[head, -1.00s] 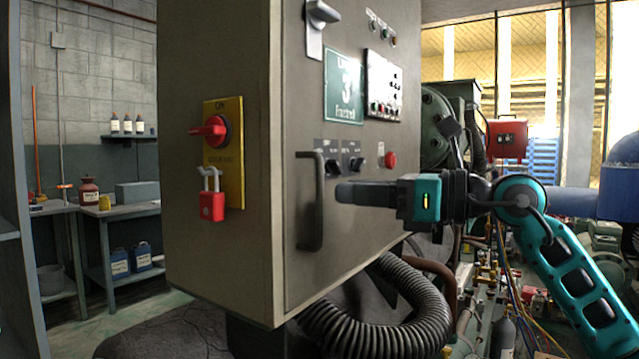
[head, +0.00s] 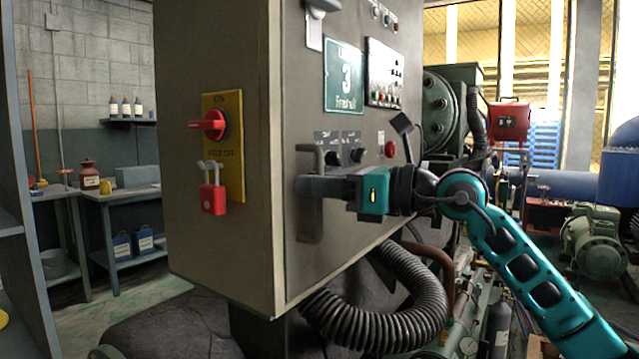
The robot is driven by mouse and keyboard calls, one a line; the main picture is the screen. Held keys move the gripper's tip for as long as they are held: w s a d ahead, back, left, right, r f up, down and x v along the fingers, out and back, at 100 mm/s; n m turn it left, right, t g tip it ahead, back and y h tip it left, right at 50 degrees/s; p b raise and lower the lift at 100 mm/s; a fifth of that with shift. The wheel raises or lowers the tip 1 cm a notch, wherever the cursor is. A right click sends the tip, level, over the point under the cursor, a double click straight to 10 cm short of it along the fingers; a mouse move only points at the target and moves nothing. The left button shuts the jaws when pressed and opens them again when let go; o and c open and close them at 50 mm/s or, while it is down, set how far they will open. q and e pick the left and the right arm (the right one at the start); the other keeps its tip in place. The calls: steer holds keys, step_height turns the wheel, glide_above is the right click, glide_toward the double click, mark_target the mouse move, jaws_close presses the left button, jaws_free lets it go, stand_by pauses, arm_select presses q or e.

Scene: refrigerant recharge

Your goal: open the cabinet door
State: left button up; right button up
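The grey cabinet (head: 222,262) fills the middle of the view. Its door (head: 350,238) is the face turned to the right, and it looks closed. A dark vertical bar handle (head: 311,228) sits near the door's left edge. My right gripper (head: 305,186) comes in from the right, level with the handle. Its fingers cross the handle's middle and hide that part. I see the fingers edge-on, so I cannot tell whether they are apart or closed on the bar. My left gripper is out of view.
The cabinet's left side carries a red rotary switch (head: 212,125) on a yellow plate and a red padlock (head: 213,199). A thick corrugated hose (head: 375,325) curves below the door. A workbench (head: 125,194) stands at the left. Machinery and pipes fill the right.

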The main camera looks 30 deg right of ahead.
jaws_close()
steer(key=shift+s, duration=0.15)
stand_by(0.4)
